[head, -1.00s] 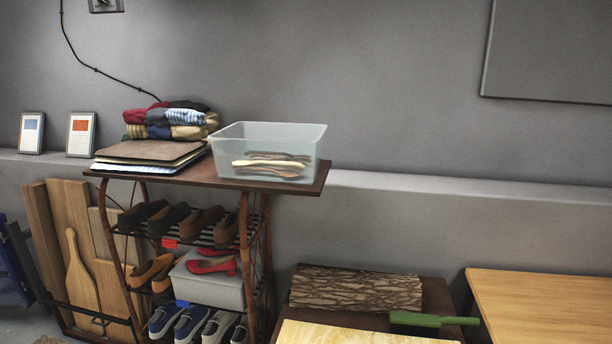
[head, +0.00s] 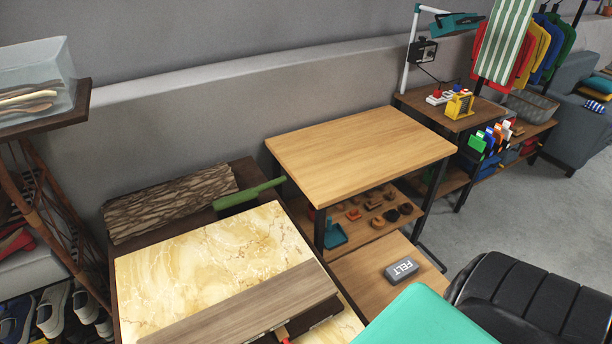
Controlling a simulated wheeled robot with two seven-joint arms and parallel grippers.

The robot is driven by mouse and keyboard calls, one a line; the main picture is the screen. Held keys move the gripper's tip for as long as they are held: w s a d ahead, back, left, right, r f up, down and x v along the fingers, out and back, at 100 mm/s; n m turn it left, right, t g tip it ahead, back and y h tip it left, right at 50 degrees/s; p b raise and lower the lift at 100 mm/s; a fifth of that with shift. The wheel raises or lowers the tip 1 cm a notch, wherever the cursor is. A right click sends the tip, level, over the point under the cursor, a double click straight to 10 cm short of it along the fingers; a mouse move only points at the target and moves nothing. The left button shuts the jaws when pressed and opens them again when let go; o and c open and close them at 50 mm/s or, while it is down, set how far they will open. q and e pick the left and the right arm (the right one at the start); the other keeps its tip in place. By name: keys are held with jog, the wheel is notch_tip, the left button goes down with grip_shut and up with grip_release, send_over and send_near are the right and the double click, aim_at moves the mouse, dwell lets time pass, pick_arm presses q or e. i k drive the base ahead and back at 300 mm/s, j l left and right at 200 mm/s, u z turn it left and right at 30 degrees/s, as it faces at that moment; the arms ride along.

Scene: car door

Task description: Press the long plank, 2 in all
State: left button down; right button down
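A long grey-brown wooden plank (head: 235,308) lies across the front of a yellow marbled board (head: 205,250) in the head view. Its lower edge is near the bottom of the picture. A small red-tipped item (head: 283,332) pokes out at the plank's front edge; most of it is cut off by the frame. A bark-textured board (head: 170,203) lies behind the marbled board on the dark table. I cannot see either gripper.
A green-handled tool (head: 250,194) lies beside the bark board. A teal surface (head: 425,318) and a black padded thing (head: 540,285) fill the lower right.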

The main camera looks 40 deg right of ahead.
aim_at(244, 317)
jog(key=k, duration=0.6)
jog(key=z, duration=2.1)
jog(key=k+j, duration=0.15)
jog(key=j, duration=0.2)
jog(key=k+j, duration=0.1)
jog(key=j, duration=0.2)
